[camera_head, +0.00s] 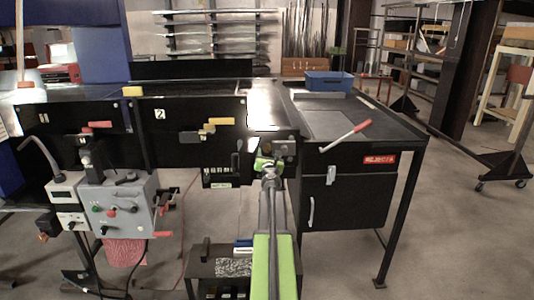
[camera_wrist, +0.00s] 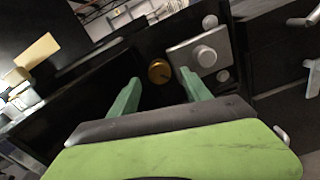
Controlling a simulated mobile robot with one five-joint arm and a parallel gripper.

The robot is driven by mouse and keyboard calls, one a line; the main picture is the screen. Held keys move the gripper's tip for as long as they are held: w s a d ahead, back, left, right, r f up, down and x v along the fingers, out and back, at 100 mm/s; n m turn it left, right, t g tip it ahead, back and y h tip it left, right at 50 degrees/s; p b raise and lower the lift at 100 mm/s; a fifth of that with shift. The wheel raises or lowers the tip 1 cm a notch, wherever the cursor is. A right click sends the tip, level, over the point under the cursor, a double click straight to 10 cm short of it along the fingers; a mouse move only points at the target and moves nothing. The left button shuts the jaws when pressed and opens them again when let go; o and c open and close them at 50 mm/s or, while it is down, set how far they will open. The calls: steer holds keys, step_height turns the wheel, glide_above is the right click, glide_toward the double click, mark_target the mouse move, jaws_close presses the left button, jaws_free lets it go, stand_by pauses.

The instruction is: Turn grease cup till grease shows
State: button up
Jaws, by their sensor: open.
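A small round brass cap, which looks like the grease cup (camera_wrist: 159,71), sits on the black side panel of the conveyor in the wrist view. A dark mark shows on its face. My gripper (camera_wrist: 160,76) is open, its two green fingers pointing at the panel, one on each side of the cap in the picture. I cannot tell how much gap is left between fingertips and cap; no contact shows. In the head view my gripper (camera_head: 266,164) is at the conveyor's right end and the cup cannot be made out. No grease is visible.
Right of the cup is a grey bearing plate (camera_wrist: 199,54) with a round hub and bolts, close to the right finger. A reject cabinet (camera_head: 345,195) with a red-handled lever (camera_head: 346,136) stands right. A grey control box (camera_head: 117,205) hangs left. Open floor lies at right.

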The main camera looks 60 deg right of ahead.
mark_target(267, 147)
steer(key=shift+x, duration=1.4)
